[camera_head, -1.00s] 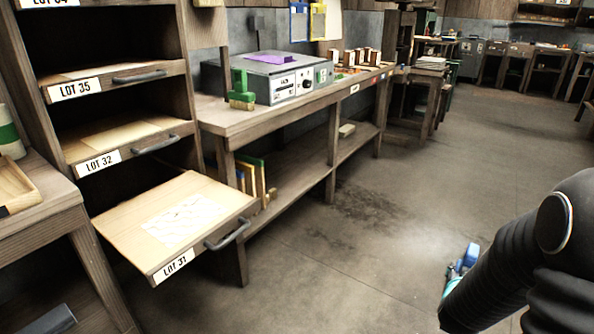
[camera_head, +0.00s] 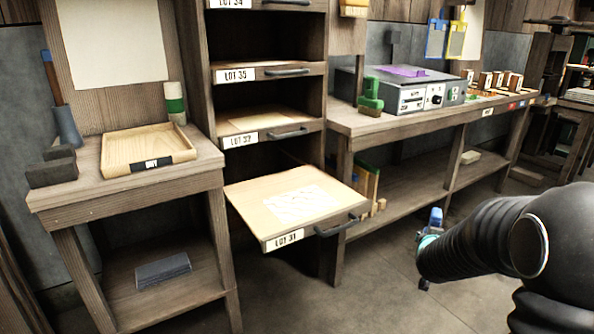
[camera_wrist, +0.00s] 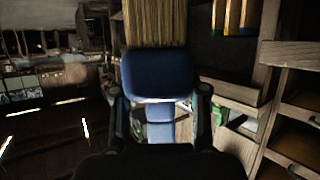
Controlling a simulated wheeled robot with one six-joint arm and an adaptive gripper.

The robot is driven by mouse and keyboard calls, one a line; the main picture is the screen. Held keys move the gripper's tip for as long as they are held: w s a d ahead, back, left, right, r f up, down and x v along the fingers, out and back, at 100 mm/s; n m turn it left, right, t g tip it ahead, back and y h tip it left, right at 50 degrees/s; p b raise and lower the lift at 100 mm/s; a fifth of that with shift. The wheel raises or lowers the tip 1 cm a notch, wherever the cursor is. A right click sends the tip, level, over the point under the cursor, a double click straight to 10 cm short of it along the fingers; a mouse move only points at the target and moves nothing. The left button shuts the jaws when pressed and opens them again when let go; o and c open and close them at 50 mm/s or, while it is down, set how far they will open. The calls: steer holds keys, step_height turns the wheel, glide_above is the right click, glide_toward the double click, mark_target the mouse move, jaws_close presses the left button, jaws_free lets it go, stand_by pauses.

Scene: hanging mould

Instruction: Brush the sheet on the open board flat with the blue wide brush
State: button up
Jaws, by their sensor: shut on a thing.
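The open board (camera_head: 247,214), labelled LOT 31, is pulled out of the rack. A pale, crinkled sheet (camera_head: 296,204) lies on it. My gripper (camera_head: 428,240) is to the right of the board, clear of it, mostly hidden behind my arm in the head view. In the wrist view my gripper (camera_wrist: 160,108) is shut on the blue wide brush (camera_wrist: 158,75). The brush's straw-coloured bristles (camera_wrist: 155,24) point away from the gripper.
Boards LOT 32 (camera_head: 240,141) and LOT 35 (camera_head: 237,75) sit in the rack above. A wooden tray (camera_head: 120,168) stands on the left table. A bench (camera_head: 400,128) with a grey box (camera_head: 435,92) stands to the right. Floor is free before the board.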

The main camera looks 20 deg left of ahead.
steer(key=w+a+r+n+y+b, duration=0.2)
steer(key=w+a+r+y, duration=0.15)
steer(key=a, duration=0.65)
steer(key=w+a+r+n+y+b, duration=0.2)
steer(key=a+r, duration=0.3)
steer(key=a, duration=0.4)
steer(key=s+a+r+n+g+y+b, duration=0.2)
steer(key=s+a+n+y+b, duration=0.1)
steer(key=a, duration=0.7)
steer(key=s+a+r+n+g+y+b, duration=0.2)
steer(key=s+a+r+n+y+b, duration=0.1)
steer(key=a, duration=0.7)
steer(key=shift+s+a+n, duration=0.3)
steer(key=shift+s+n, duration=0.2)
steer(key=shift+s+r, duration=0.1)
